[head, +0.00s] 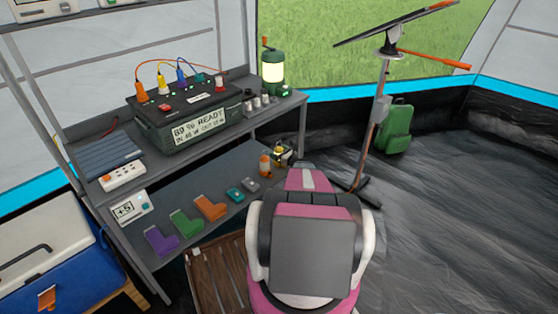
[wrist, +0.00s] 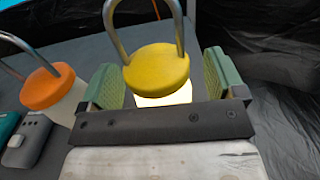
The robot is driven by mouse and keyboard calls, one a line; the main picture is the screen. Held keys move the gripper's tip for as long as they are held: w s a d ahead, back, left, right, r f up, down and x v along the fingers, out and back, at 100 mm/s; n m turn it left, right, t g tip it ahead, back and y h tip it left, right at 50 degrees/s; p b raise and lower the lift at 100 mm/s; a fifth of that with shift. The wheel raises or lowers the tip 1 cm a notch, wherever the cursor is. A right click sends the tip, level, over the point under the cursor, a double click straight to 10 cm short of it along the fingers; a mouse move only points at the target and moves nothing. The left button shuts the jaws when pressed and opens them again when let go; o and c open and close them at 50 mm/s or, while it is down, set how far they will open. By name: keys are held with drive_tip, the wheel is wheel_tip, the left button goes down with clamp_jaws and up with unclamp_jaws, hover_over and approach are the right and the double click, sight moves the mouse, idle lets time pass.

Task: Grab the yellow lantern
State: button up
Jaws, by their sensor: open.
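The yellow lantern (wrist: 156,70) has a round yellow cap, a grey wire handle and a glowing pale body. In the wrist view it stands between the two green finger pads of my gripper (wrist: 168,82). The fingers are apart, with a gap on both sides of the cap. The lower part of the lantern is hidden behind the gripper's dark bar. In the head view the yellow lantern (head: 279,149) shows small on the lower shelf, just beyond my arm, which hides my fingers there.
An orange-capped lantern (wrist: 48,88) stands close on the left, also seen in the head view (head: 264,166). Small grey and teal devices (head: 235,194) lie nearby on the lower shelf (head: 175,190). The upper shelf carries a power station (head: 190,115). A solar panel stand (head: 379,110) is to the right.

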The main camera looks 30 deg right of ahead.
drive_tip(key=c, duration=1.2)
drive_tip(key=shift+c, duration=0.4)
drive_tip(key=shift+r, duration=0.15)
